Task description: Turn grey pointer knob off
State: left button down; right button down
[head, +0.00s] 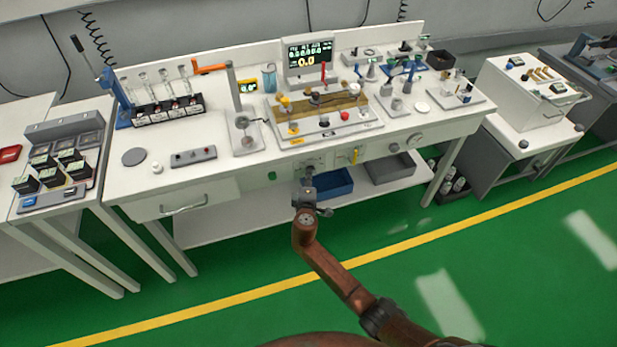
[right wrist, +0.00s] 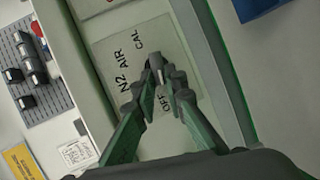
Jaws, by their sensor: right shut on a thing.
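The grey pointer knob (right wrist: 155,63) sits on a pale plate (right wrist: 180,50) in the right wrist view. The plate is lettered N2, AIR, CAL and OFF. My right gripper (right wrist: 160,88) is shut on the knob, and its fingers hide much of it. The OFF label shows between the fingers. I cannot tell surely which label the pointer faces. In the head view my right gripper (head: 308,182) is at the bench's front panel (head: 313,163), and the knob is hidden behind it. My left gripper is not in view.
Above the panel stand a display (head: 309,57) and a white tray (head: 350,128) with a brass-coloured block. A yellow-handled valve (head: 355,155) and a round gauge (head: 415,139) are to the right on the front. A blue bin (head: 335,184) is on the shelf below.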

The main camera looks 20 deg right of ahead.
jog(key=shift+a, duration=0.1)
jog(key=c, duration=2)
grip_release()
jog(key=shift+o, duration=0.2)
jog(key=v, duration=1.2)
